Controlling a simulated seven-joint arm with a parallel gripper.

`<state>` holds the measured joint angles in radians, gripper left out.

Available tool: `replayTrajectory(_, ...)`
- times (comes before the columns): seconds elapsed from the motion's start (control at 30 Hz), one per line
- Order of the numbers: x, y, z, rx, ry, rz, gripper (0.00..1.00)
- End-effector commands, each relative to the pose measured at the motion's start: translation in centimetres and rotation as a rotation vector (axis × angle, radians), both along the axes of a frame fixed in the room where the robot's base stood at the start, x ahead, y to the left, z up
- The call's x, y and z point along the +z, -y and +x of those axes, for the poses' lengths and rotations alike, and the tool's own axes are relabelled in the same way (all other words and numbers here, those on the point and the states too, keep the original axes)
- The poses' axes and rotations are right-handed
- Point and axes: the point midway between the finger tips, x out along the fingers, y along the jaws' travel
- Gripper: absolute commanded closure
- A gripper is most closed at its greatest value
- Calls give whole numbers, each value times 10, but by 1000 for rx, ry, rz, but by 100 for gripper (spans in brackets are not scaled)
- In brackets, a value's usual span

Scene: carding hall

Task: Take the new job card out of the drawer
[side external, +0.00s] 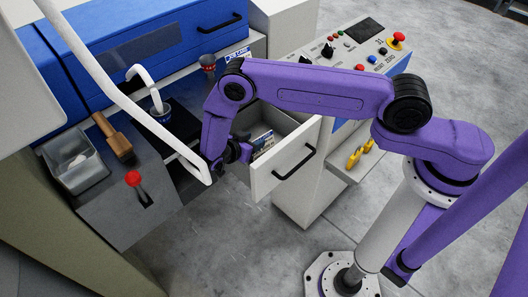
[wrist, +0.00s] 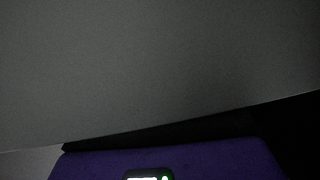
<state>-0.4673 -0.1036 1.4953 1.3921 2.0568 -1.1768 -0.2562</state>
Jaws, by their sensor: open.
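The drawer (side external: 288,150) stands open in the side external view, its pale front with a black handle facing the lower right. Inside it, near the left side, lies a small blue and white card-like item (side external: 263,141); its print is too small to read, and I cannot tell if it is one card or several. My gripper (side external: 241,152) is at the drawer's left side, close to that item, open; its fingertips are small and partly hidden by my wrist. I cannot tell if it touches the drawer. The wrist view shows mostly a dark grey surface, no card.
A control panel (side external: 345,48) with buttons is at the upper right. Yellow-handled item (side external: 354,158) lies on a shelf right of the drawer. A white curved bar (side external: 110,85) passes near my wrist.

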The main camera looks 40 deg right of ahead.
Motion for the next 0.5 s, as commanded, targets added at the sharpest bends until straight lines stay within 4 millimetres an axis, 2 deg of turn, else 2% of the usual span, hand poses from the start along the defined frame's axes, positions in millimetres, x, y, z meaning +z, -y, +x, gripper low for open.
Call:
replayTrajectory(0.13,-8,15,3,-1,1,-1,53)
replayTrajectory(0.37,-9,16,3,1,0,0,53)
replayTrajectory(0.5,-9,16,3,0,0,0,99)
